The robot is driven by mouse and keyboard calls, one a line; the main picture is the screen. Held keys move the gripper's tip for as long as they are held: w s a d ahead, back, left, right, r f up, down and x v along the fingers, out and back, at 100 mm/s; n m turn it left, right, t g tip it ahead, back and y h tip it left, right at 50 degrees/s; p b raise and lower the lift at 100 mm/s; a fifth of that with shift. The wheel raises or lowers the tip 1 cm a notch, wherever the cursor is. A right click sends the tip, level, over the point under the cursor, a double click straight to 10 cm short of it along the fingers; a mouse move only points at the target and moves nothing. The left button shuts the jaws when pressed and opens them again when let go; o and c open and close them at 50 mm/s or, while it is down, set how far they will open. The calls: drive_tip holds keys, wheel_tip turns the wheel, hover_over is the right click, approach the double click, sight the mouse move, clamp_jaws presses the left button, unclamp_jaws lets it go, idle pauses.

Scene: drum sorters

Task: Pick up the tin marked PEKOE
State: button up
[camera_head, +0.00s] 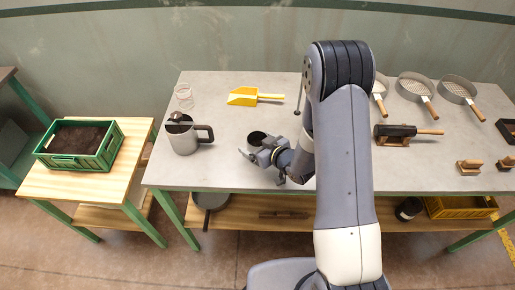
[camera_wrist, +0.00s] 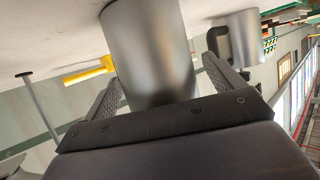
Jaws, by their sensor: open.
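A grey metal tin (camera_head: 257,136) with a dark open top stands on the grey table, partly hidden by my gripper (camera_head: 259,151). In the wrist view the plain, shiny side of the tin (camera_wrist: 150,45) fills the space between the two fingers of my gripper (camera_wrist: 160,80). The fingers are apart, one on each side of it, and I cannot tell whether either touches it. No marking is readable on the tin in either view, so I cannot tell that it is the one marked PEKOE.
A handled metal jug (camera_head: 184,140) stands left of the tin, with a glass jar (camera_head: 183,96) behind it. A yellow scoop (camera_head: 243,97) lies behind the gripper. A green crate (camera_head: 83,161) sits on the side table.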

drive_tip(key=c, duration=1.1)
drive_tip(key=shift+r, duration=0.2)
